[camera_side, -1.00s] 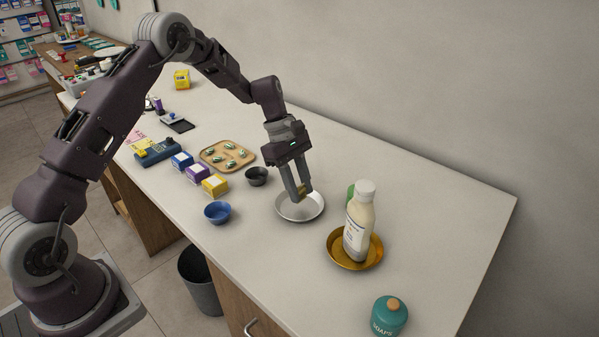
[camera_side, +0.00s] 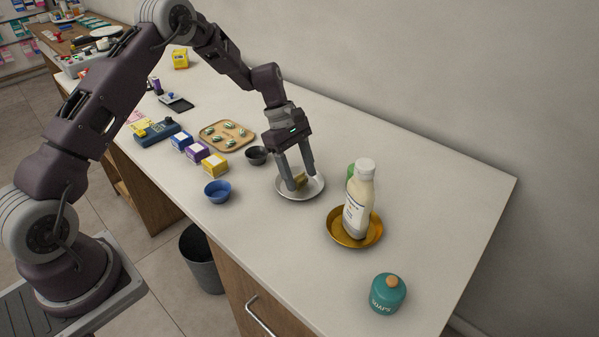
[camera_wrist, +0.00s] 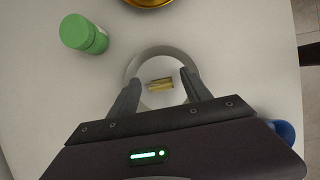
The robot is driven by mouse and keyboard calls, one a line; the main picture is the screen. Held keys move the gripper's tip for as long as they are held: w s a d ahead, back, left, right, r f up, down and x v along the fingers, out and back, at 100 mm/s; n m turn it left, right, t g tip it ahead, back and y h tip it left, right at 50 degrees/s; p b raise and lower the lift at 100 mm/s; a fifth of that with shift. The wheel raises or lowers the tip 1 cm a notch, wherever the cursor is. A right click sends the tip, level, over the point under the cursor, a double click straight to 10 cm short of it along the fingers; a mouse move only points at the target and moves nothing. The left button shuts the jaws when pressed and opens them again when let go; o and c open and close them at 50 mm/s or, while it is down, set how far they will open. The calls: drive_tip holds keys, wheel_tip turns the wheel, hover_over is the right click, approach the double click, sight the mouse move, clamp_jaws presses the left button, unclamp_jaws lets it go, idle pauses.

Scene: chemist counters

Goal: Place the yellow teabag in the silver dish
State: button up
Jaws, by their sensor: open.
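The silver dish (camera_side: 312,193) sits on the white counter in the side view; its rim also shows in the wrist view (camera_wrist: 160,50). The yellow teabag (camera_wrist: 160,84) lies inside the dish between my fingers; it also shows in the side view (camera_side: 299,181). My gripper (camera_side: 302,181) is open over the dish, its fingertips low, one on either side of the teabag. In the wrist view my gripper (camera_wrist: 160,85) shows a gap between each finger and the teabag.
A gold dish (camera_side: 343,237) with a white bottle (camera_side: 358,198) stands at the right, a green bottle (camera_wrist: 84,34) close by. A blue bowl (camera_side: 217,192), dark bowl (camera_side: 256,155) and small boxes (camera_side: 198,152) are at the left. A teal jar (camera_side: 387,294) stands in front.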

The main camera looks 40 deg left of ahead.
sight(299, 175)
wheel_tip(299, 175, up, 7)
drive_tip(key=shift+r, duration=0.15)
drive_tip(key=s+d+r+m+t+y, duration=0.25)
drive_tip(key=s+r+m, duration=0.55)
drive_tip(key=s+r, duration=0.65)
drive_tip(key=s+r+m+t+y, duration=0.2)
drive_tip(key=s+m, duration=0.8)
drive_tip(key=s, duration=0.9)
drive_tip(key=shift+r+t, duration=0.5)
drive_tip(key=shift+t, duration=0.05)
